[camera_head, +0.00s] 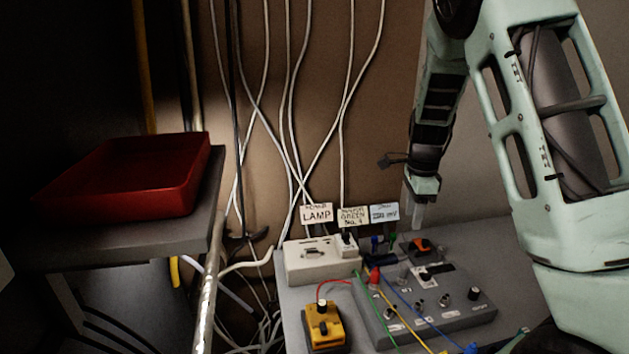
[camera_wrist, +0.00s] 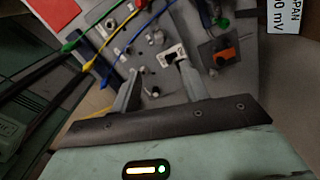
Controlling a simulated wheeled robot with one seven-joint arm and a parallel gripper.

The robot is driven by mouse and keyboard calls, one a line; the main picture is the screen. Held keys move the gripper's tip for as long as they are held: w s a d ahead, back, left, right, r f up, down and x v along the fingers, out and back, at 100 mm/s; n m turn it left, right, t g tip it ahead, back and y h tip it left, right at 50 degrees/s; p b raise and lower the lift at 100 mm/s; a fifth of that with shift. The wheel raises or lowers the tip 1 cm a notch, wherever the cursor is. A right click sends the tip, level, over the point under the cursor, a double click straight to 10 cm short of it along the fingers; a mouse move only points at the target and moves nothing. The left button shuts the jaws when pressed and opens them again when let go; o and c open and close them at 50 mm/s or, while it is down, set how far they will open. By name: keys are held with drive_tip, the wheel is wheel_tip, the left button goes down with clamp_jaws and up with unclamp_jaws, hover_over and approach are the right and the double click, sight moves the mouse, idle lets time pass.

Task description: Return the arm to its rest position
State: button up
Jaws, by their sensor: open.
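My gripper (camera_head: 418,212) is at the end of my pale green arm, above the back right part of the grey control panel (camera_head: 375,318). In the wrist view my gripper (camera_wrist: 157,82) shows two fingers spread apart with nothing between them. The panel (camera_wrist: 125,48) lies beyond the fingers, with knobs, sockets and coloured leads. An orange switch (camera_head: 422,245) on a dark plate sits at the panel's back, near and below the gripper; it also shows in the wrist view (camera_wrist: 222,57), right of the fingers. Whether a finger touches the panel is not clear.
A white box (camera_head: 318,262) with a LAMP card (camera_head: 316,213) stands left of the panel. A yellow device (camera_head: 323,326) sits in front. A red tray (camera_head: 128,178) rests on a shelf at left. White cables (camera_head: 290,100) hang along the back wall.

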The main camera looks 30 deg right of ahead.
drive_tip(key=s+a+r+n+y, duration=0.1)
drive_tip(key=s+a+r+n, duration=0.15)
drive_tip(key=a+n, duration=0.7)
drive_tip(key=s+a+r+n+y, duration=0.1)
drive_tip(key=s+a+n, duration=0.25)
drive_tip(key=a, duration=1.05)
drive_tip(key=s+a+r+n+h, duration=0.1)
drive_tip(key=s+a+n, duration=1.2)
drive_tip(key=s+n, duration=0.5)
drive_tip(key=shift+r+n, duration=0.2)
drive_tip(key=shift+n, duration=0.2)
drive_tip(key=shift+a, duration=0.1)
